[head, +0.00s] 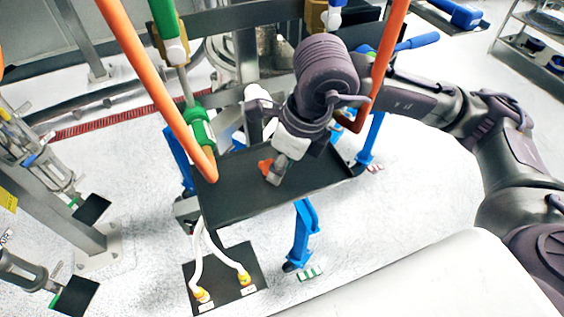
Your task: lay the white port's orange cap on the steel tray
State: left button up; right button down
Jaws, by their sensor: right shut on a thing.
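A dark flat tray (235,197) with a thin rim is in the middle of the head view; it looks black rather than bright steel. My right gripper (271,174) reaches down over it from the upper right. It is shut on a small orange cap (265,166), partly hidden by the fingers. The cap is at or just above the tray surface; I cannot tell whether it touches. I cannot make out the white port clearly. My left gripper is not in view.
Two thick orange bars, one on the left (160,90) and one on the right (388,60), flank the tray. Blue legs (302,235) stand beneath it. White hoses (197,262) run to yellow fittings on a dark floor plate (222,290). Steel frames stand left.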

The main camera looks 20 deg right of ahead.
jog(key=c, duration=0.7)
grip_release()
jog(key=v, duration=1.2)
